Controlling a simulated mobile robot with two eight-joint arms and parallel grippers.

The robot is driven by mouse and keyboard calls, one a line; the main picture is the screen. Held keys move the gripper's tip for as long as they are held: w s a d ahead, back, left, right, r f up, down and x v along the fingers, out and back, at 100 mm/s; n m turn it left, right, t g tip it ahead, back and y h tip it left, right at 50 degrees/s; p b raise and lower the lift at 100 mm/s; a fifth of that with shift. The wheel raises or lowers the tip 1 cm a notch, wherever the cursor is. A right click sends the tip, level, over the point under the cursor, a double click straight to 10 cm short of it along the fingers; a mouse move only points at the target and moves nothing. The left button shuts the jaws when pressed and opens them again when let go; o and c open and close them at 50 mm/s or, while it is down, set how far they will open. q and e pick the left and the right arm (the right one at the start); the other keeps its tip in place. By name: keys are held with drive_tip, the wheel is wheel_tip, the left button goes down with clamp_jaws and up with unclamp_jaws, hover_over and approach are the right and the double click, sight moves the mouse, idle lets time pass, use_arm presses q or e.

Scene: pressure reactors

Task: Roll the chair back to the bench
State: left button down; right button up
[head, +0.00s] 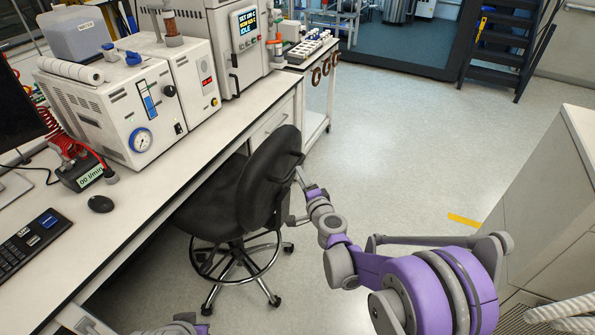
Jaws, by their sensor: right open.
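The black chair (271,180) stands on the floor at the right side of the bench (150,195). Its backrest faces right and its dark seat (207,208) extends left to the bench edge, which hides part of it. Its base has a foot ring and several castors. My right gripper (297,196) is open just right of the backrest, at about its lower half. I cannot tell whether it touches the chair. A small grey and purple part of mine shows at the bottom edge, but my left gripper cannot be made out.
The bench carries white instruments (115,95), a mouse (101,204) and a keyboard (30,243). A small white cart (318,98) stands beyond it. A pale cabinet (545,200) stands at the right. The floor (400,140) between is clear, with a yellow mark (464,220).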

drive_tip(key=shift+v, duration=2.15)
drive_tip(key=s+a+r+n+g+y, duration=0.1)
drive_tip(key=s+r+n+g, duration=0.1)
drive_tip(key=s+n, duration=0.3)
drive_tip(key=s+a+r+n+g+y, duration=0.15)
drive_tip(key=s+n, duration=0.25)
drive_tip(key=s, duration=0.4)
drive_tip(key=s+d+f+n+g+h, duration=0.2)
drive_tip(key=s+d, duration=0.3)
drive_tip(key=s, duration=0.5)
drive_tip(key=s+d+f+n+g+h, duration=0.2)
drive_tip(key=s+d+f+g+h, duration=0.2)
drive_tip(key=s, duration=0.7)
drive_tip(key=d+g, duration=0.1)
drive_tip(key=d, duration=0.1)
drive_tip(key=shift+s+d+f+n, duration=0.25)
drive_tip(key=shift+d+f+n, duration=0.1)
drive_tip(key=shift+f+n, duration=0.05)
